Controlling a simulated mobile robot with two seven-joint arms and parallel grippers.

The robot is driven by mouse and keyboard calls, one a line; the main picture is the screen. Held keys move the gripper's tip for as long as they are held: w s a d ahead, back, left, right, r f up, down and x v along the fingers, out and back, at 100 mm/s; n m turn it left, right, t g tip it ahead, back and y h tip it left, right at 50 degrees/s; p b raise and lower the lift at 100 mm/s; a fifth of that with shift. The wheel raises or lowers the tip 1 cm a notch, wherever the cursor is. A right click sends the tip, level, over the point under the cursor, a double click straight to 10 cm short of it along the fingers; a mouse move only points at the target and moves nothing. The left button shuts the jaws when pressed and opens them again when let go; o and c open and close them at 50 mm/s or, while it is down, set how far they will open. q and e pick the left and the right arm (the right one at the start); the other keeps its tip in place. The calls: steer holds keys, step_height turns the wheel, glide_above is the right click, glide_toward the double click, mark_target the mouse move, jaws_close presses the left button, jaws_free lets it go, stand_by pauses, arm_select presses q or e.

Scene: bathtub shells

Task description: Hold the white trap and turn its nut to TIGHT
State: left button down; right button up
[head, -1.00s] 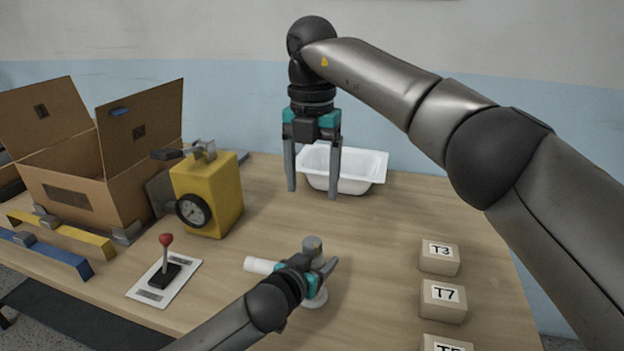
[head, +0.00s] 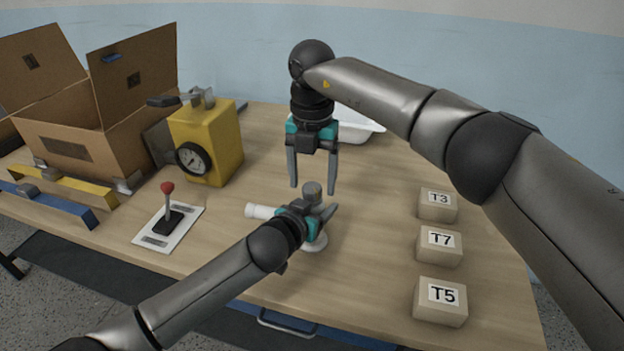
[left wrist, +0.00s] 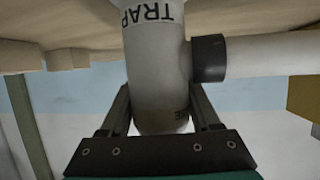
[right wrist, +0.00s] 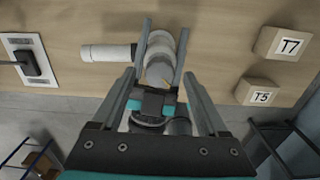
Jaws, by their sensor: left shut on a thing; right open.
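The white trap (head: 314,240) stands on the table with its round foot down and a side pipe (head: 262,211) to the left. Its grey top (head: 312,188) shows in the head view. A dark collar (left wrist: 209,58) joins the pipe; I cannot tell which part is the nut. My left gripper (head: 320,214) is shut on the trap's body, one finger on each side, also in the left wrist view (left wrist: 160,100). My right gripper (head: 314,189) is open and empty, pointing down over the trap's top. No contact is clear. TIGHT is not readable.
Small boxes T3 (head: 437,206), T7 (head: 438,247) and T5 (head: 440,303) stand to the right. A red-knobbed lever (head: 168,205), a yellow gauge box (head: 208,145) and an open carton (head: 85,150) stand to the left. A white tub (head: 362,130) is behind my right gripper.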

steer(key=shift+f, duration=0.3)
jaws_close()
stand_by(0.5)
